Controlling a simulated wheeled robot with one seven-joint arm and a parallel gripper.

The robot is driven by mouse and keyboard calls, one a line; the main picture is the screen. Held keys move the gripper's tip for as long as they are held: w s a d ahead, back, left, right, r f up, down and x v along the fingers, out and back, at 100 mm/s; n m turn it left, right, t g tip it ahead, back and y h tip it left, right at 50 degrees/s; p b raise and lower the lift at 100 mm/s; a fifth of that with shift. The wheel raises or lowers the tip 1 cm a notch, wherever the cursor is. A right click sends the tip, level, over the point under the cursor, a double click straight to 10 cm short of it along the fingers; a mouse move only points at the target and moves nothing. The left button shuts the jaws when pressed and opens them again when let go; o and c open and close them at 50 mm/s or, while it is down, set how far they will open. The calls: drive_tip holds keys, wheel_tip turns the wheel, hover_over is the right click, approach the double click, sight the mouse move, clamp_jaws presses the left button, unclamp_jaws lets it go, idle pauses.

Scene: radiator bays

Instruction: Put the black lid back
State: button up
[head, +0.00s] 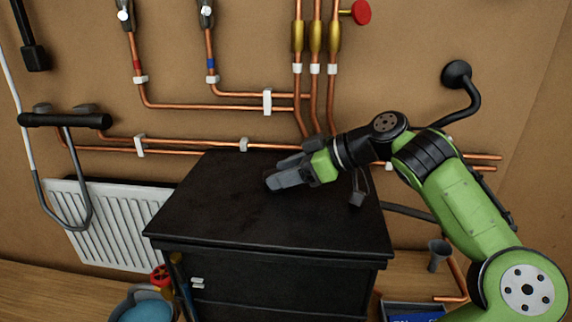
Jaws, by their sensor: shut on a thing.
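The black lid (230,215) appears as a broad, dark, flat slab on top of a black cabinet (250,284). It overhangs the cabinet at the front. My gripper (276,183) is above the middle of the slab, with its grey fingers pointing left and slightly down. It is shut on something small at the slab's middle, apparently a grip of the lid. The fingers hide the gripped part. I cannot tell whether the slab is fully seated.
Copper pipes (205,107) run along the wall behind, with a red knob (361,12). A white radiator (110,225) stands left. A bucket (143,304) is at lower left. A grey funnel (438,253) and a blue-lined tray (413,312) are at lower right.

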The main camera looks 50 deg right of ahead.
drive_tip(key=shift+w, duration=0.1)
drive_tip(key=shift+f+b, duration=0.55)
drive_tip(key=shift+b, duration=0.05)
drive_tip(key=o, duration=1.5)
drive_tip(key=p+v, duration=0.1)
drive_tip(key=v, duration=1.5)
drive_tip(key=shift+f+p, duration=0.1)
drive_tip(key=shift+p, duration=0.3)
drive_tip(key=shift+a, duration=0.15)
